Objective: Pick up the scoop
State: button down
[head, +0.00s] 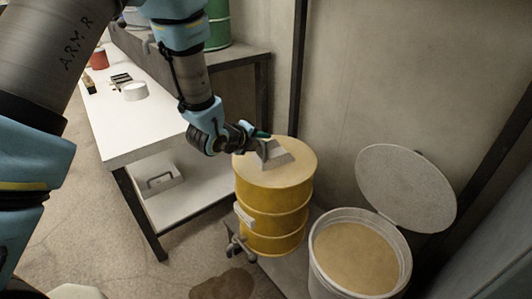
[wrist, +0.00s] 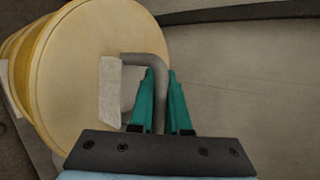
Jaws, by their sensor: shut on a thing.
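The scoop (head: 275,155) is a grey metal piece at the top of the yellow barrel (head: 276,205), in the head view. In the wrist view its pale plate (wrist: 109,92) and bent grey handle (wrist: 148,59) show over the barrel's round top. My gripper (head: 260,135) is at the scoop, over the barrel. In the wrist view its teal fingers (wrist: 161,80) are shut on the handle, one on each side. I cannot tell whether the scoop rests on the barrel top or is slightly above it.
An open white bucket (head: 318,255) of tan material stands right of the barrel, its round lid (head: 405,188) tilted up behind it. A white table (head: 140,130) with small items is at left. A wall rises behind the barrel.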

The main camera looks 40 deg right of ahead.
dwell(0.3)
notch_tip(320, 180, up, 10)
jog(key=shift+p, duration=0.3)
dwell(0.6)
